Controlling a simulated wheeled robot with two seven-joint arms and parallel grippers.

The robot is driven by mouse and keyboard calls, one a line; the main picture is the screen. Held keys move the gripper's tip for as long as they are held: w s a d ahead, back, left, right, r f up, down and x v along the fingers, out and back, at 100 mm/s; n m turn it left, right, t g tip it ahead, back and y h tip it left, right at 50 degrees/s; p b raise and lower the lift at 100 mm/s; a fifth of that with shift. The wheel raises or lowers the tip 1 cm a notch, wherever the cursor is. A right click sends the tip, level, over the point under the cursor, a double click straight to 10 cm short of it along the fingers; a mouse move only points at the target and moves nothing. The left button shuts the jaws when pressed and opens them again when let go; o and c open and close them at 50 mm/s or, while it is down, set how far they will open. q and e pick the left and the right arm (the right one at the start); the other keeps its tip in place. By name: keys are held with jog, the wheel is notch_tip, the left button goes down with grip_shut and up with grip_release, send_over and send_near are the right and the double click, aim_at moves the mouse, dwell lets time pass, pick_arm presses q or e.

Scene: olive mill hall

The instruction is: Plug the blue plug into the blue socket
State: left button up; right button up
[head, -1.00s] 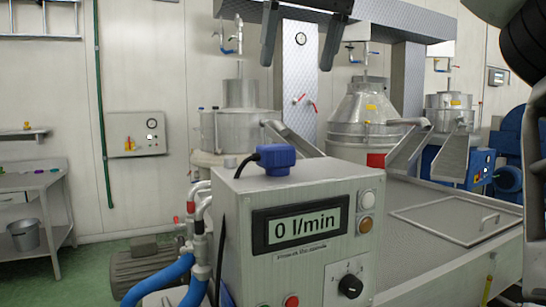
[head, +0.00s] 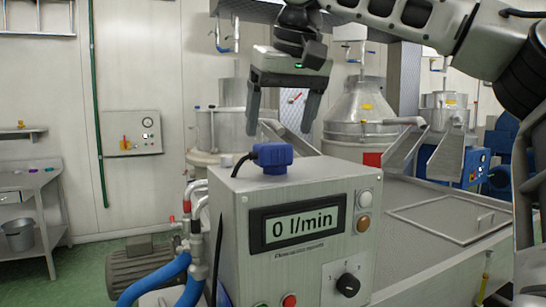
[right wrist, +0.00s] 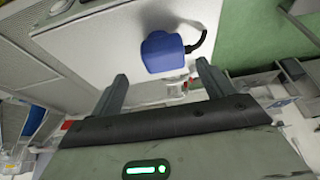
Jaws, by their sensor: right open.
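The blue plug (head: 272,158) with its black cable sits on top of the grey metal control box (head: 235,195). My right gripper (head: 279,130) is open and empty. In the head view its two fingers point down, and the plug shows just below and between them. In the right wrist view the blue plug (right wrist: 162,52) lies ahead of the open fingers (right wrist: 162,84), apart from them, with the cable curving off to the right. My left gripper is not in view.
The control box carries a display reading 0 l/min, a black knob (head: 348,285) and buttons. Blue hoses (head: 152,280) run at its left. Steel vats (head: 362,115) stand behind, and a steel tray with a lid (head: 440,215) is at the right. A wall box (head: 131,133) hangs at the left.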

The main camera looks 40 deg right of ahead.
aim_at(273, 144)
jog(key=shift+f, duration=0.1)
jog(key=x, duration=0.5)
jog(key=shift+w+a, duration=0.15)
jog(key=shift+a, duration=0.1)
jog(key=c, duration=1)
